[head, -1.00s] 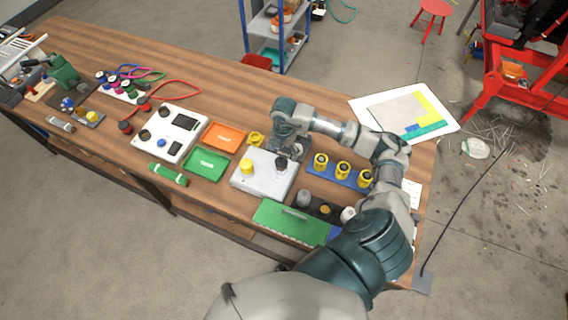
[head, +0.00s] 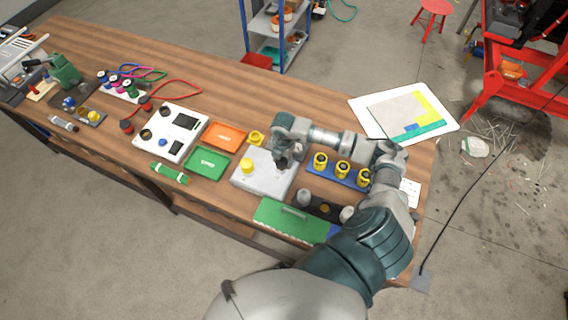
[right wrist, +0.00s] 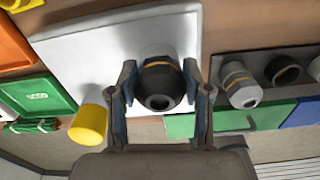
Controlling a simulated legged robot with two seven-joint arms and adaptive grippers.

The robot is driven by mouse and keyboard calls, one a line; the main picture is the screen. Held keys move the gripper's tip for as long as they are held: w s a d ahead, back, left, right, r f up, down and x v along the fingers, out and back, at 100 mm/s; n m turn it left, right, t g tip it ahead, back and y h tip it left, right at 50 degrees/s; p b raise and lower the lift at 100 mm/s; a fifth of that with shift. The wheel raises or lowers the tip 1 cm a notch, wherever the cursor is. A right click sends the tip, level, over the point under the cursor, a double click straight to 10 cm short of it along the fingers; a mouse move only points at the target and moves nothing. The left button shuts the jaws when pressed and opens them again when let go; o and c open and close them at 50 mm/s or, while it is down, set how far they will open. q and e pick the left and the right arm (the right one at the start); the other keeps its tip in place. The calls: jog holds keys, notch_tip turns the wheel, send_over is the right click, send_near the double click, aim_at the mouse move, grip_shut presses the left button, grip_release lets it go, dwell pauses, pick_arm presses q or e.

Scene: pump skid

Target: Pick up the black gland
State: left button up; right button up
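The black gland (right wrist: 160,86) has a dark hex body with a thin yellow-orange ring. In the right wrist view it is between the two fingers of my right gripper (right wrist: 164,84), at the white box (right wrist: 75,45). The fingers are apart, with a narrow gap showing on each side of the gland. In the head view my right gripper (head: 285,163) is over the right part of the white box (head: 257,178) and hides the gland. My left gripper is not in view.
A yellow gland (head: 247,165) stands on the same box, left of my gripper. A blue rack (head: 336,175) with yellow glands is to the right. A dark rack (head: 324,209) with grey and black fittings and a green box (head: 283,219) are nearer me. Green (head: 207,164) and orange (head: 224,137) trays lie left.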

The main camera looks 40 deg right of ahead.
aim_at(280, 164)
jog(key=shift+s+d+f, duration=0.1)
jog(key=shift+a, duration=0.3)
jog(key=shift+a+r, duration=0.2)
jog(key=shift+a, duration=0.25)
grip_shut()
jog(key=shift+r, duration=0.2)
jog(key=shift+d+r, duration=0.2)
jog(key=shift+r, duration=0.15)
notch_tip(280, 164, up, 2)
jog(key=shift+d+r+b, duration=0.1)
jog(key=shift+r+b, duration=0.05)
jog(key=shift+b, duration=0.25)
jog(key=shift+s+a, duration=0.55)
jog(key=shift+a, duration=0.3)
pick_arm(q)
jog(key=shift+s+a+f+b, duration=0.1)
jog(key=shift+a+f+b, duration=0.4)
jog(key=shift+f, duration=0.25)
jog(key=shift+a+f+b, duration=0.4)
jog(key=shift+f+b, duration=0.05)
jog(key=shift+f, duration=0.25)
pick_arm(e)
jog(key=s+a+r, duration=0.1)
jog(key=s+a, duration=0.6)
jog(key=a, duration=0.4)
jog(key=shift+s+a+r, duration=0.25)
jog(key=shift+s+r, duration=0.05)
jog(key=shift+s, duration=0.05)
